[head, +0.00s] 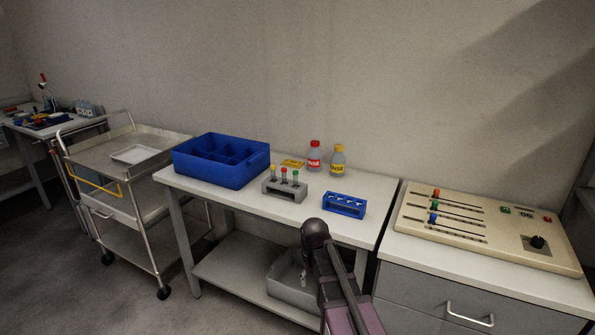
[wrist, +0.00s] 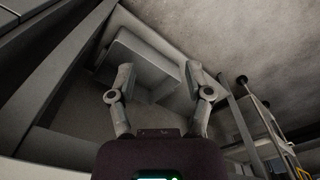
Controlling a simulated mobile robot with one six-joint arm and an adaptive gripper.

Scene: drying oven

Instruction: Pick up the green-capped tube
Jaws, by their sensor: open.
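The green-capped tube (head: 295,177) stands upright at the right end of a small grey rack (head: 270,188) on the white table. A red-capped tube (head: 284,174) and a yellow-capped tube (head: 273,172) stand beside it in the same rack. My gripper (wrist: 158,76) is open in the wrist view, with nothing between its fingers. It points down towards a grey bin (wrist: 145,62), well away from the tubes, which are out of the wrist view. In the head view my arm comes up in front of the table's front edge, and the fingers are not clear there.
A blue divided crate (head: 213,177) stands left of the rack, a blue rack (head: 345,205) to its right. Red-capped (head: 314,158) and yellow-capped bottles (head: 338,162) stand behind. The grey bin (head: 285,290) sits on the lower shelf. A slider panel (head: 480,228) is at right, a trolley (head: 90,155) at left.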

